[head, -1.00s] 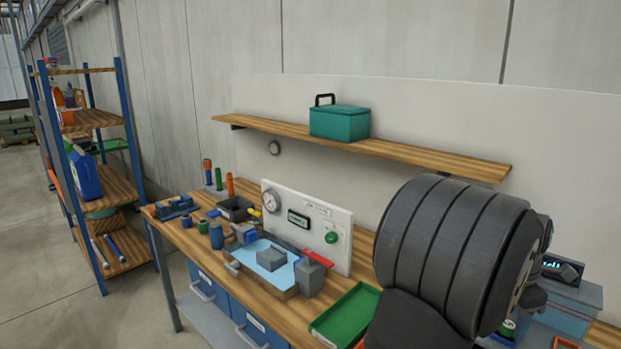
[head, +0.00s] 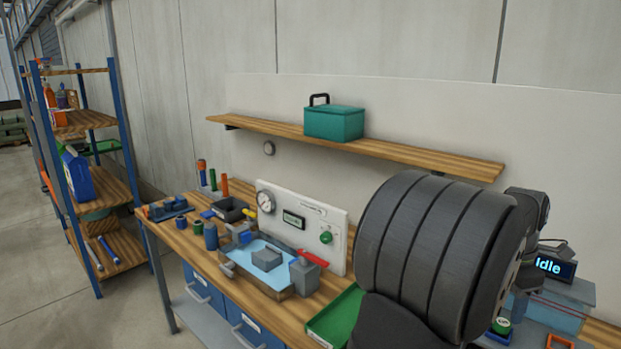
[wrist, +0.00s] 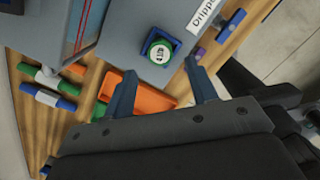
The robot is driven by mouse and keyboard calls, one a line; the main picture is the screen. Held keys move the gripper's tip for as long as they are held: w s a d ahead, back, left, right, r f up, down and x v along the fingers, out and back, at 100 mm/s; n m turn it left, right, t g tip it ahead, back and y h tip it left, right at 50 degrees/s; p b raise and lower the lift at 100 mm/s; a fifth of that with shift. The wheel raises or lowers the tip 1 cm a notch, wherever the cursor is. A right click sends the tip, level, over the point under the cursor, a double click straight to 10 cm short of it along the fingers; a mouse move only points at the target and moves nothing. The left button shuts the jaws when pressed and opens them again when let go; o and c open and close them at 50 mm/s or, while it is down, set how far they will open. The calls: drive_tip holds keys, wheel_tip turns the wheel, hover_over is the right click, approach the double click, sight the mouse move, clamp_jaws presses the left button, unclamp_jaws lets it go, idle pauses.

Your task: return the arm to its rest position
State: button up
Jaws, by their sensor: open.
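My dark grey ribbed arm (head: 430,255) fills the right foreground in the head view. It stands in front of the bench and hides part of it. My gripper (wrist: 161,88) shows in the wrist view with its two blue-grey fingers spread apart and nothing between them. Beyond the fingertips is a grey surface with a small blue holder bearing a round green-and-white item (wrist: 159,51). An orange tray (wrist: 140,101) lies partly behind the left finger. In the head view the fingers cannot be made out.
The wooden bench (head: 185,238) holds a white gauge panel (head: 301,222), a light blue tray and a green tray (head: 333,318). A wall shelf (head: 265,125) carries a teal box (head: 334,122). A display (head: 554,266) reading "Idle" stands right of my arm. Open floor lies at left.

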sight(503, 323)
drive_tip(key=f, duration=0.5)
drive_tip(key=shift+d+f, duration=0.25)
drive_tip(key=shift+d, duration=0.05)
drive_tip(key=r, duration=0.5)
drive_tip(key=shift+s+d+r, duration=0.1)
drive_tip(key=shift+s, duration=0.2)
drive_tip(key=s+d+r, duration=0.2)
drive_tip(key=s+r, duration=0.4)
drive_tip(key=s, duration=0.5)
drive_tip(key=s+d+f+m, duration=0.1)
drive_tip(key=s+d+f, duration=0.2)
drive_tip(key=s+f, duration=0.35)
drive_tip(key=s+d+f+m, duration=0.2)
drive_tip(key=s+d+f, duration=0.1)
drive_tip(key=s, duration=0.6)
drive_tip(key=s+d+f+m, duration=0.1)
drive_tip(key=s+d+f, duration=0.25)
drive_tip(key=s, duration=0.45)
drive_tip(key=shift+g, duration=0.3)
drive_tip(key=w+f, duration=0.2)
drive_tip(key=w+d+f, duration=0.1)
drive_tip(key=w+f, duration=0.1)
drive_tip(key=w, duration=0.1)
drive_tip(key=w+d+f, duration=0.1)
drive_tip(key=w+f, duration=0.1)
drive_tip(key=w, duration=0.1)
drive_tip(key=shift+w+d+f, duration=0.1)
drive_tip(key=shift+w+f, duration=0.05)
